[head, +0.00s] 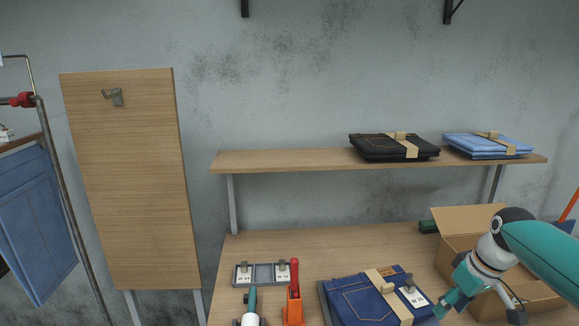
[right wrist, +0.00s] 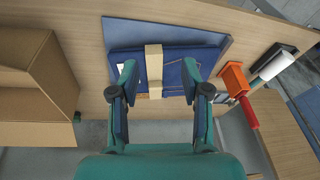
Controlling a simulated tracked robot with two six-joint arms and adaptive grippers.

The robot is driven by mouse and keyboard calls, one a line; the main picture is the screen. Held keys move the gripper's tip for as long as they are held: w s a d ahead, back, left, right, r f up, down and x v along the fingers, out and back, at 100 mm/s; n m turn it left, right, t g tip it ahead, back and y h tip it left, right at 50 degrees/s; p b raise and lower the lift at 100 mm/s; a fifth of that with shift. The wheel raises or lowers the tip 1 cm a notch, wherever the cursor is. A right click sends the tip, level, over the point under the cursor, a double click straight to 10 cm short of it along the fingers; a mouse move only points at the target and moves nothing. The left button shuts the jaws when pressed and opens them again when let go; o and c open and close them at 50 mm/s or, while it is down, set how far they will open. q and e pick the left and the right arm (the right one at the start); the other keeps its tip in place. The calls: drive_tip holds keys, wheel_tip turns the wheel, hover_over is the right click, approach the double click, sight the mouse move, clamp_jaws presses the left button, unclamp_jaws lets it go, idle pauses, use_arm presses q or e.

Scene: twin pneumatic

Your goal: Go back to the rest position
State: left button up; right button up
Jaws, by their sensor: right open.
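My right gripper (head: 446,302) comes in from the right in the head view, beside the right edge of a folded dark blue pair of jeans (head: 352,303). In the right wrist view my right gripper (right wrist: 160,70) has its fingers spread wide, with nothing held between them. The jeans (right wrist: 125,36) with a tan band (right wrist: 154,60) show beyond and between the fingertips. I cannot tell the exact gap to the jeans. A white tag lies on the jeans in the head view. My left gripper is not in view.
An open cardboard box (head: 455,256) stands at the right, close to my right arm. A shelf (head: 285,160) above holds black jeans (head: 380,147) and light blue jeans (head: 475,144).

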drive_tip(key=s+a+f+g+y+b, duration=0.1)
drive_tip(key=s+a+f+g, duration=0.15)
drive_tip(key=f, duration=0.55)
drive_tip(key=s+a+f+g+b, duration=0.1)
drive_tip(key=a+f, duration=0.3)
drive_tip(key=f, duration=0.5)
drive_tip(key=s+a+f+m+b, duration=0.1)
drive_tip(key=s+a+f, duration=0.4)
drive_tip(key=s+f, duration=0.2)
drive_tip(key=s+a+f+m+t+b, duration=0.1)
drive_tip(key=s+a+f+m, duration=0.1)
drive_tip(key=s+a+f, duration=0.3)
drive_tip(key=s+a+f+m+y+b, duration=0.1)
drive_tip(key=s+a+f, duration=0.4)
drive_tip(key=s+f, duration=0.5)
drive_tip(key=shift+s+f+m+b, duration=0.35)
drive_tip(key=shift+f+m, duration=0.35)
drive_tip(key=shift+f, duration=1.15)
drive_tip(key=shift+t, duration=0.25)
